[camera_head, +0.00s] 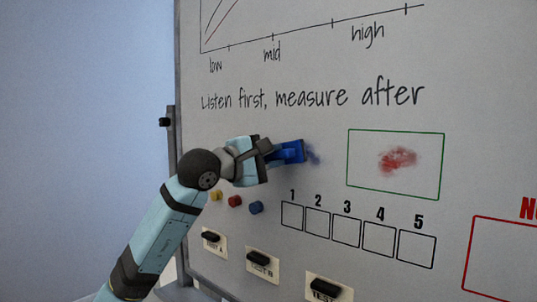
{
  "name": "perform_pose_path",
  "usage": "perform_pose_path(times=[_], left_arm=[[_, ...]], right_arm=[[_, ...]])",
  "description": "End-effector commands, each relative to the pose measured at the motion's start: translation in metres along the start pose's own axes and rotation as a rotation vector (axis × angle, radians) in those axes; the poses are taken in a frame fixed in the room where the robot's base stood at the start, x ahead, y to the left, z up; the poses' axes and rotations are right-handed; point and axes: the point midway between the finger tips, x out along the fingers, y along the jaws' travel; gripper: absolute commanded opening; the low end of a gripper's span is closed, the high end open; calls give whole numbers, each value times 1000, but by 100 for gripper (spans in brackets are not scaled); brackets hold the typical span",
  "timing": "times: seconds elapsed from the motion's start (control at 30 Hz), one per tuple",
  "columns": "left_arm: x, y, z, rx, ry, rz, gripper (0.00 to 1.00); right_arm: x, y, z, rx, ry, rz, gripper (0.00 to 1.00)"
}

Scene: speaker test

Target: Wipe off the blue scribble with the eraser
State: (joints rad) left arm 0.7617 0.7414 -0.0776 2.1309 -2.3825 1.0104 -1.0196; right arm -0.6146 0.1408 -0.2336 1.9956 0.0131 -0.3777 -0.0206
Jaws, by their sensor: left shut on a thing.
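My left gripper (271,151) is shut on a blue eraser (291,151) and holds it at the whiteboard (300,120). I cannot tell whether the eraser is pressed on the surface or just off it. The blue scribble (313,155) shows as a faint smudge at the eraser's right edge. The eraser and gripper may hide more of it. My right gripper is not in view.
A red smudge (398,159) lies inside a green frame (350,180) to the right. Yellow, red and blue round magnets (256,207) sit below the gripper. Numbered boxes (346,231) and black blocks on labels (262,258) are lower down. Handwriting and a graph fill the top.

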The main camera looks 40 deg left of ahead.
Motion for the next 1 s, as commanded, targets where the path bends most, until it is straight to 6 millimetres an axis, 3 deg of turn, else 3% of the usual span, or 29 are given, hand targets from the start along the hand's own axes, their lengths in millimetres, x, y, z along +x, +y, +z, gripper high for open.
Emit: perform_pose_path(times=[1.0], left_arm=[[10,0,-3,-1,0,0,2]], right_arm=[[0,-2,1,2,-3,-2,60]])
